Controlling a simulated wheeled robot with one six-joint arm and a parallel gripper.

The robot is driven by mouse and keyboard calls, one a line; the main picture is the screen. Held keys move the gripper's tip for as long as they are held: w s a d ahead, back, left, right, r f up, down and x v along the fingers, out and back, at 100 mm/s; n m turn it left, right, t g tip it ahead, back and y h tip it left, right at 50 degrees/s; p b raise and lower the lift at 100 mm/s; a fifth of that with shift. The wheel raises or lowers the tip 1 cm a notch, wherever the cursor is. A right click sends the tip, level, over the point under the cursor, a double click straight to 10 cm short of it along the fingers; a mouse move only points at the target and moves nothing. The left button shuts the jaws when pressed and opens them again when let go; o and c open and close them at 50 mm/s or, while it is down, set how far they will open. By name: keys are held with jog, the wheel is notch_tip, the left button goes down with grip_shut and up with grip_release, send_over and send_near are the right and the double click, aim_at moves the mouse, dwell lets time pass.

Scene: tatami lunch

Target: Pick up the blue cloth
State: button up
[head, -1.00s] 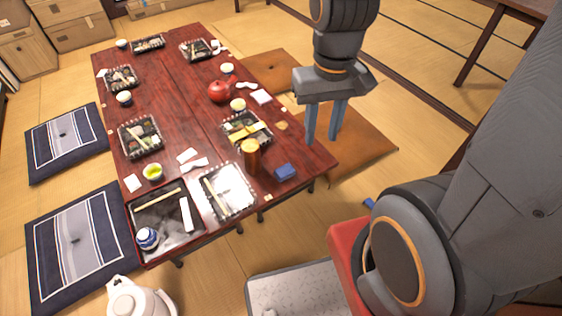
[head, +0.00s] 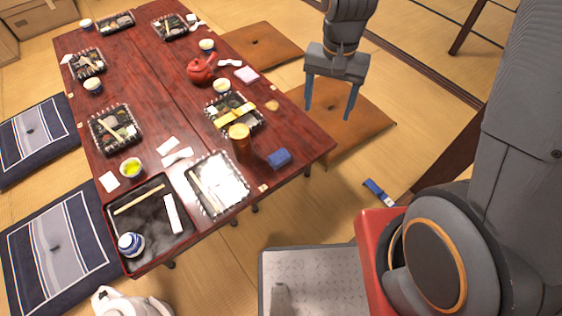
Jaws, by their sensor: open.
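A small folded blue cloth (head: 279,158) lies on the red-brown table (head: 291,127) near its front right corner, to the right of an orange-brown cylinder (head: 240,143). My gripper (head: 331,112) is open and empty, fingers pointing down. In the picture it is above and to the right of the cloth, over the brown cushion beyond the table's right edge. It is apart from the cloth.
Lunch trays, cups and a red teapot (head: 201,69) crowd the table. A black tray (head: 155,222) holds a blue-white jar (head: 131,244). A blue object (head: 378,191) lies on the tatami at right. Brown cushions (head: 340,118) lie beside the table.

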jog(key=w+a+f+m+b, duration=0.2)
jog(key=w+a+f+b, duration=0.15)
jog(key=f, duration=0.45)
jog(key=w+a+f+m+b, duration=0.2)
jog(key=w+a+f, duration=0.15)
jog(key=f, duration=0.45)
jog(key=m+b, duration=0.3)
jog(key=b, duration=0.1)
send_over(279, 156)
jog(key=f, duration=1.4)
jog(key=shift+s+d+f, duration=0.15)
jog(key=shift+s+f, duration=0.1)
jog(key=shift+f, duration=0.05)
jog(key=shift+w+f+b, duration=0.15)
jog(key=shift+f+b, duration=0.25)
jog(key=shift+f, duration=1.1)
jog(key=shift+w+f+b, duration=0.1)
jog(key=shift+f+b, duration=0.25)
jog(key=shift+f, duration=1.1)
jog(key=c, duration=1.2)
notch_tip(279, 156, up, 10)
jog(key=p, duration=0.1)
jog(key=shift+p, duration=0.4)
